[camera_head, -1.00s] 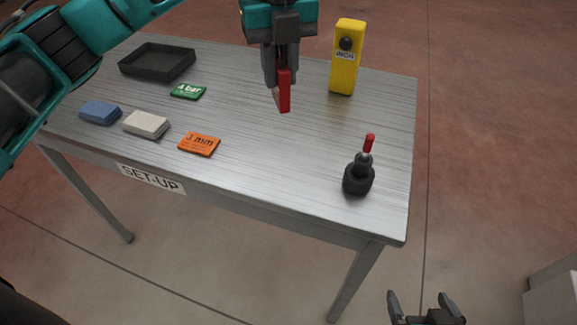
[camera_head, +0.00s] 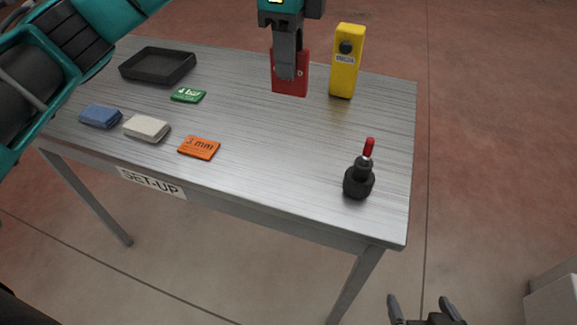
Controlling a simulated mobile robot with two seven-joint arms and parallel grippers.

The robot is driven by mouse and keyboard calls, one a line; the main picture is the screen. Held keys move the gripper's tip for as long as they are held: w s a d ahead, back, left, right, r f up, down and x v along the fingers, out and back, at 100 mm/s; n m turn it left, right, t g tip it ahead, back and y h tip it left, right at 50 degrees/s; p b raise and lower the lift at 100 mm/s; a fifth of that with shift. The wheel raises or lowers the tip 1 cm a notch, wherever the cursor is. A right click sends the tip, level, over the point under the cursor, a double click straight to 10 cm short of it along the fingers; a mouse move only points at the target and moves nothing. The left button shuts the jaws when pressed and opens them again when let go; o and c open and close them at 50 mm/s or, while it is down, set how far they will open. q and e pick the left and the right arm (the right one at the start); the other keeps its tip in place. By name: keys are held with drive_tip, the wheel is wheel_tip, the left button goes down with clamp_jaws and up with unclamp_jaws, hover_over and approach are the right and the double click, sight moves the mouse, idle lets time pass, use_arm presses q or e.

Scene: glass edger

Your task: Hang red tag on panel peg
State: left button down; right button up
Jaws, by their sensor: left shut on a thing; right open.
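The red tag (camera_head: 290,88) is a flat red plate seen nearly face-on in the head view, at the back middle of the table. My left gripper (camera_head: 287,72) is shut on it from above and covers its middle. It appears to be held above the table top; the exact height cannot be told. The tag is left of the yellow block and apart from it. My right gripper (camera_head: 427,312) is open and empty at the bottom edge, off the table's front right. No panel peg can be made out.
The set-up table (camera_head: 270,160) carries a black tray (camera_head: 158,66), a green card (camera_head: 188,95), an orange card (camera_head: 199,147), a blue block (camera_head: 100,116), a white block (camera_head: 147,128), a yellow block (camera_head: 347,62) and a black, red-tipped tool (camera_head: 359,179). The table's middle is clear.

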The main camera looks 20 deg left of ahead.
use_arm(q)
wheel_tip(320, 180, down, 20)
drive_tip(key=shift+r, duration=0.25)
drive_tip(key=shift+f, duration=0.1)
drive_tip(key=shift+f, duration=0.15)
drive_tip(key=c, duration=1)
unclamp_jaws()
drive_tip(key=shift+o, duration=0.2)
